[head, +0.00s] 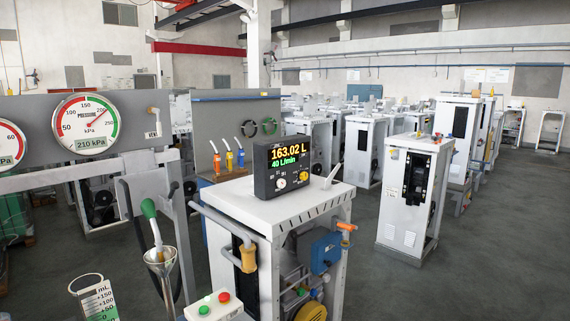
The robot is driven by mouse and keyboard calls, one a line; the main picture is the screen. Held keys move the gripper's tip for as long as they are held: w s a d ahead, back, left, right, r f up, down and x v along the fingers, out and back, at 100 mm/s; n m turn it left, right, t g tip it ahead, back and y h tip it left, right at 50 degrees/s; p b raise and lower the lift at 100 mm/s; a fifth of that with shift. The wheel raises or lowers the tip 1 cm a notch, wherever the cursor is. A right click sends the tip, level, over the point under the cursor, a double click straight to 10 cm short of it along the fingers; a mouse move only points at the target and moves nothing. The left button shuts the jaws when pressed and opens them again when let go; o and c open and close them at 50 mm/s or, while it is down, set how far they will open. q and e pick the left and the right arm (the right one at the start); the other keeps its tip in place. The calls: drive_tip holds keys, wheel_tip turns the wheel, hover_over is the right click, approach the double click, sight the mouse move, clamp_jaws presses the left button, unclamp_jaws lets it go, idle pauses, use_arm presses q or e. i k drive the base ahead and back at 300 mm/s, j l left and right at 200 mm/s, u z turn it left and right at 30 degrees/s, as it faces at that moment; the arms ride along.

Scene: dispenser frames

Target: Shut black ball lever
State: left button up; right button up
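I cannot clearly make out a lever with a black ball in the head view. A thin pale lever (333,174) stands tilted on the top right of the white dispenser cabinet (260,207); its tip is too small to tell. Neither of my grippers is in view.
A black meter (282,167) on the cabinet reads 163.02 L and 40 L/min. A box with green and red buttons (213,306) is in front. A pressure gauge (86,121) reads 210 kPa at left. Another cabinet (411,195) stands right; grey floor (500,260) is clear.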

sight(176, 185)
drive_tip(key=i+j, duration=0.1)
drive_tip(key=i, duration=0.55)
drive_tip(key=i+j+z, duration=0.15)
drive_tip(key=i, duration=0.45)
